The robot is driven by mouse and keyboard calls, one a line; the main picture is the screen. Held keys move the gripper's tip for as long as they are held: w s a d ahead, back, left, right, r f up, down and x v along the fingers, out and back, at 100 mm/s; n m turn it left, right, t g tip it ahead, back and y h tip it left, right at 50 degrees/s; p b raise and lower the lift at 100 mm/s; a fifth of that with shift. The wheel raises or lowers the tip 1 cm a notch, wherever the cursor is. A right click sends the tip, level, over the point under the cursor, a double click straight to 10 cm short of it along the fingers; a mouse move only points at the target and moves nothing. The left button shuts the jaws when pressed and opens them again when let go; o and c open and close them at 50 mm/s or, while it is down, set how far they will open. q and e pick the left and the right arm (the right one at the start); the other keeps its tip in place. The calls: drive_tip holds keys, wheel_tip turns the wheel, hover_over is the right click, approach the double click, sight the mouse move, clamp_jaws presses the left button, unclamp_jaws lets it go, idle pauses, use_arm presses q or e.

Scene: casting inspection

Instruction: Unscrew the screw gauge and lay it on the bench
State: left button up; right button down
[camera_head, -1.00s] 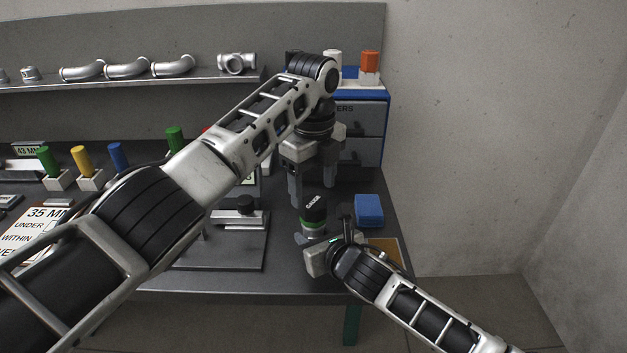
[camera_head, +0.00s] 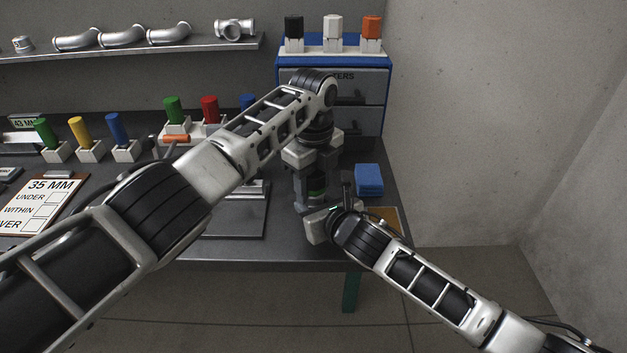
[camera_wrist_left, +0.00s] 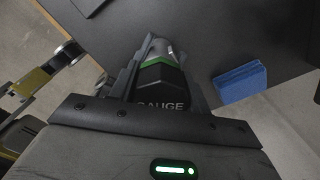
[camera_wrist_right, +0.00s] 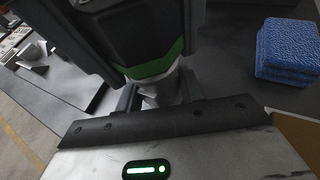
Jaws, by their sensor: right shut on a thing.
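The screw gauge (camera_head: 317,184), black with a green band, stands upright at the right of the bench. "GAUGE" shows on its black head (camera_wrist_left: 162,90) in the left wrist view. Below its green band is a silver metal part (camera_wrist_right: 163,88), probably the casting. My right gripper (camera_head: 318,212) is shut on this lower part from the side, low over the bench. My left gripper (camera_head: 317,192) points down from above, its fingers on either side of the gauge's head. They look open around it, though contact is hard to judge. The fingers partly hide the gauge in the head view.
A blue block or pad stack (camera_head: 369,180) lies right of the gauge, near a brown-orange mat (camera_head: 385,218). A grey plate fixture (camera_head: 232,222) stands to the left. A blue drawer cabinet (camera_head: 333,63) is behind. The bench's front edge is close to my right gripper.

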use_arm(q)
drive_tip(key=shift+c, duration=1)
drive_tip(key=n, duration=1)
drive_tip(key=o, duration=1.1)
